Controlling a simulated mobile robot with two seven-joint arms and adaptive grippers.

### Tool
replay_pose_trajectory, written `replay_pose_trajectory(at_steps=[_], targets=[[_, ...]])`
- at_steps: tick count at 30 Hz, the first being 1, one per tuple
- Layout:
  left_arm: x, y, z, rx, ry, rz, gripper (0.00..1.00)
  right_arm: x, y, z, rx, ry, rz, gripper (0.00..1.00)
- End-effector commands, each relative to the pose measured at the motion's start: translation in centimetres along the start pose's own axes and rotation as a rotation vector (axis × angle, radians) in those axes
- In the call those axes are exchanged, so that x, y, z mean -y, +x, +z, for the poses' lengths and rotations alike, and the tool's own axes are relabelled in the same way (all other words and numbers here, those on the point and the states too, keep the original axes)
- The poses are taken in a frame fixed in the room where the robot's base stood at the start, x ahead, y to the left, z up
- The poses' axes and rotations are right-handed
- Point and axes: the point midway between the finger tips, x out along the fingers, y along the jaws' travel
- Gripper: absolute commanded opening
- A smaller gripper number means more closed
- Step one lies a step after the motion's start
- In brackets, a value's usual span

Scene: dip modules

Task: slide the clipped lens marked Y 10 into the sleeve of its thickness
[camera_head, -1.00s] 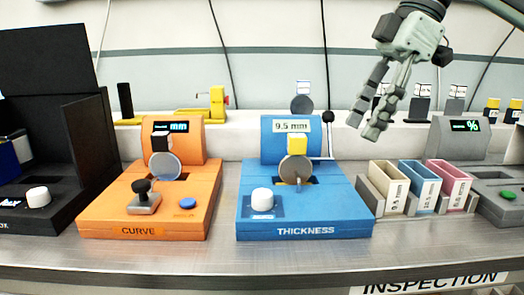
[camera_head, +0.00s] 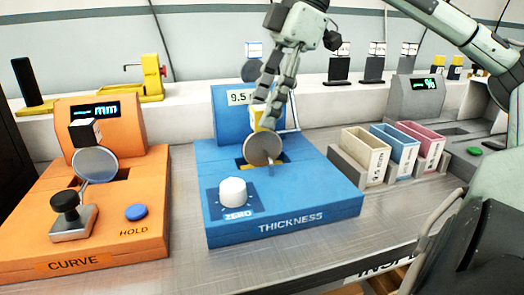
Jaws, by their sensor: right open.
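A round grey-brown lens (camera_head: 263,149) stands upright in the slot of the blue thickness gauge (camera_head: 225,165). A yellow clip (camera_head: 258,117) shows at its top; I cannot read its mark here. The gauge display (camera_head: 238,97) is partly covered by my gripper and shows "9.5". My right gripper (camera_head: 267,112) is open, its fingers pointing down at the clip; I cannot tell whether they touch it. Three sleeves stand in a grey rack: a cream one (camera_head: 377,163) whose label seems to read 9.5 mm, a blue one (camera_head: 408,155) and a pink one (camera_head: 434,150). My left gripper is out of view.
An orange curve gauge (camera_head: 150,215) at left holds another lens (camera_head: 95,164) with a black-and-white clip. A grey percent gauge (camera_head: 415,95) stands behind the sleeves at right. More clipped lenses line the back ledge. Bare metal bench (camera_head: 330,230) lies in front of the sleeves.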

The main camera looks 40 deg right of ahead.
Motion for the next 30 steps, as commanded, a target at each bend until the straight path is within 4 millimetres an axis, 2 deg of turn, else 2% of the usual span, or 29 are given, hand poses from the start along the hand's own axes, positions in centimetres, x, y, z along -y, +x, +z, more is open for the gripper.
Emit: replay_pose_trajectory(at_steps=[1,3,9,21,30], targets=[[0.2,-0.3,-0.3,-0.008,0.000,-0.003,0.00,0.0,0.9,0.1,0.001,-0.001,-0.002,0.50],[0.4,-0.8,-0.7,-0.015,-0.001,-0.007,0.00,0.0,1.3,0.0,0.000,0.000,-0.001,0.50],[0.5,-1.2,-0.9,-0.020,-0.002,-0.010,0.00,0.0,1.3,0.0,-0.001,0.000,0.000,0.50],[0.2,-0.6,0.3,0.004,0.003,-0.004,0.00,0.0,1.3,0.0,0.000,0.000,0.000,0.02],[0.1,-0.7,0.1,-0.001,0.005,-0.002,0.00,0.0,1.2,0.0,-0.001,0.000,0.001,0.00]])
